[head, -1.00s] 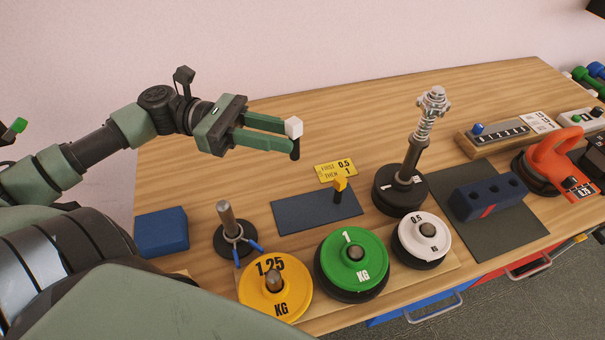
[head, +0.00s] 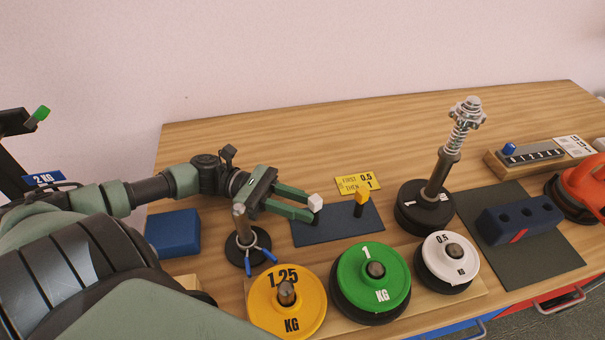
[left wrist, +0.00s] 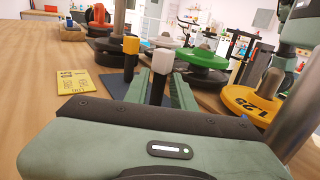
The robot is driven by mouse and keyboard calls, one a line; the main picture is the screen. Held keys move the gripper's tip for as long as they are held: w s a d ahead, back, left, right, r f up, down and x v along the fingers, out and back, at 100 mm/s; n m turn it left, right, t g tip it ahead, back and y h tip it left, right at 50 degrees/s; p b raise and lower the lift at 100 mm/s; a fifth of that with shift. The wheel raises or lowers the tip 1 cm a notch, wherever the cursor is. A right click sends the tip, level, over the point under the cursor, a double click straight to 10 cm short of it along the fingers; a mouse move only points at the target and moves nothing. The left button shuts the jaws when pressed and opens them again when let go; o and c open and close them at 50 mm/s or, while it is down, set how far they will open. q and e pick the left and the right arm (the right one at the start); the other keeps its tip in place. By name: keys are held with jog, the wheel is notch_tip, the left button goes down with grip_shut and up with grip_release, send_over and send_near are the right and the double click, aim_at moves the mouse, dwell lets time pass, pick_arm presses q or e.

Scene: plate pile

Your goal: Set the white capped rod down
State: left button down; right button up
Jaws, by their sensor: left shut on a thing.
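The white capped rod (head: 316,202) has a white block-shaped cap on a short dark shaft. My left gripper (head: 312,212) is shut on its shaft, with the cap above the fingertips. The rod is upright over the left part of the dark blue mat (head: 343,234); I cannot tell whether its lower end touches the mat. In the left wrist view the white cap (left wrist: 162,61) shows between the fingers. A yellow capped rod (head: 361,200) stands upright on the mat, to the right of the white one. My right gripper is not in view.
A yellow card (head: 358,184) lies behind the mat. A metal post on a black base (head: 262,240) stands close in front of my left gripper. Yellow (head: 262,309), green (head: 347,262) and white (head: 434,262) weight discs line the front. A spring post (head: 447,165) stands right of the mat.

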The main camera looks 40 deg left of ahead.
pick_arm(q)
jog(key=shift+f, duration=0.1)
jog(key=c, duration=1.2)
grip_release()
jog(key=shift+o, duration=0.2)
jog(key=v, duration=1.2)
jog(key=shift+b, duration=0.35)
